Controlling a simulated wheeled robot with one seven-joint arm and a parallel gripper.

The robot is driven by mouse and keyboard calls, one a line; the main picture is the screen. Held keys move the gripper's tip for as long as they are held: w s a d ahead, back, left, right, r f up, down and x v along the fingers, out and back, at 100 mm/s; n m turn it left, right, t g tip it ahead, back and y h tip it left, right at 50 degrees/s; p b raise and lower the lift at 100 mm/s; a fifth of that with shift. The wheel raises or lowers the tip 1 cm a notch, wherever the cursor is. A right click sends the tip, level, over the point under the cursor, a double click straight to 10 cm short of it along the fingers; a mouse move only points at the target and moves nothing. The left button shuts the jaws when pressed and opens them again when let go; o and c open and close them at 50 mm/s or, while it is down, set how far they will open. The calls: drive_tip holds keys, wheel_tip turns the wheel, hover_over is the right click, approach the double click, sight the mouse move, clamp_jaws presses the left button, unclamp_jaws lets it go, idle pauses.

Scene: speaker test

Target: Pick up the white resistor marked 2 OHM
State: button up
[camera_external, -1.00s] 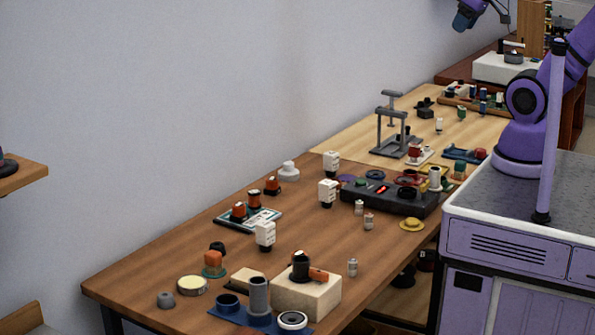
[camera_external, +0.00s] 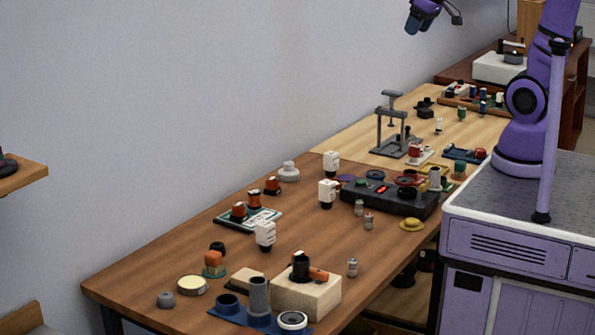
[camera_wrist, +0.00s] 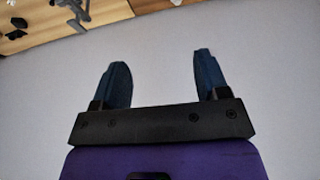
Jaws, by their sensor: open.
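Several white blocks stand on the brown table: one at the back (camera_external: 331,161), one beside the black device (camera_external: 327,191) and one nearer the front (camera_external: 265,234). They have dark lower ends. Their marks are too small to read, so I cannot tell which, if any, is the 2 OHM resistor. My gripper (camera_external: 410,28) is high at the top of the external view, well above the tables and far from the blocks. In the wrist view my gripper (camera_wrist: 160,78) is open, with two dark blue fingers wide apart and nothing between them.
A black device with a red display (camera_external: 382,203) lies on the table. A grey press stand (camera_external: 391,139) stands farther back. A pale block (camera_external: 308,296) and a blue tray (camera_external: 232,314) with cylinders are at the front. Bare tabletop lies around (camera_external: 180,255).

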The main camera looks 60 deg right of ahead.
drive_tip(key=w+f, duration=0.6)
drive_tip(key=w, duration=0.4)
hover_over(332, 153)
drive_tip(key=s, duration=0.3)
wheel_tip(332, 153, down, 29)
drive_tip(key=shift+m+g+h, duration=0.3)
drive_tip(key=shift+m, duration=0.1)
drive_tip(key=x, duration=0.6)
drive_tip(key=shift+w+a, duration=0.1)
drive_tip(key=shift+a, duration=0.2)
drive_tip(key=shift+s+d+x, duration=0.1)
drive_tip(key=shift+d+x, duration=0.05)
drive_tip(key=shift+x, duration=1.2)
drive_tip(key=shift+s+d+x, duration=0.1)
drive_tip(key=shift+x, duration=1.3)
drive_tip(key=c, duration=1.1)
